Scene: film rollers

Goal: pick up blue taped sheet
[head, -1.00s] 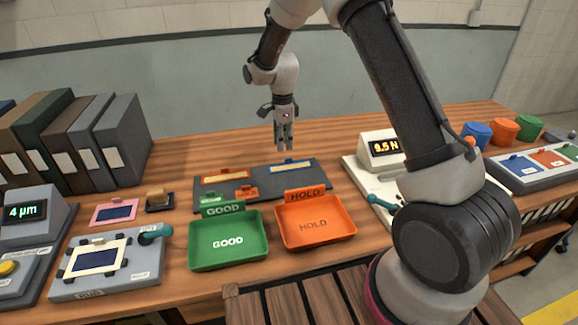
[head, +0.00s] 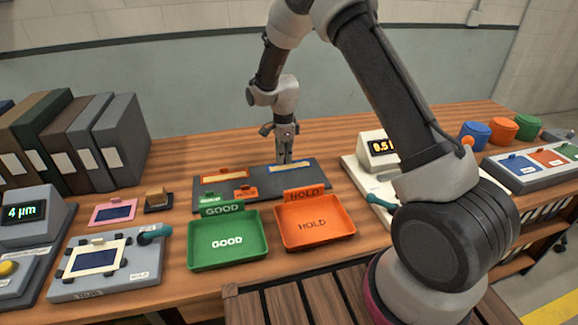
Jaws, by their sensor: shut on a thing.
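The blue taped sheet (head: 300,168) lies on the right half of the dark grey board (head: 262,186). It shows as a cream strip with a blue band, partly hidden behind my gripper. My gripper (head: 285,160) points straight down at the middle of this sheet's back edge, with its fingers closed together on it. The sheet still looks level with the board; any gap under it is too small to tell.
An orange-framed sheet (head: 225,174) lies on the board's left half. The green GOOD tray (head: 228,262) and orange HOLD tray (head: 315,243) stand in front. The force gauge (head: 378,146) is to the right, binders (head: 122,140) far left. Wood behind the board is clear.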

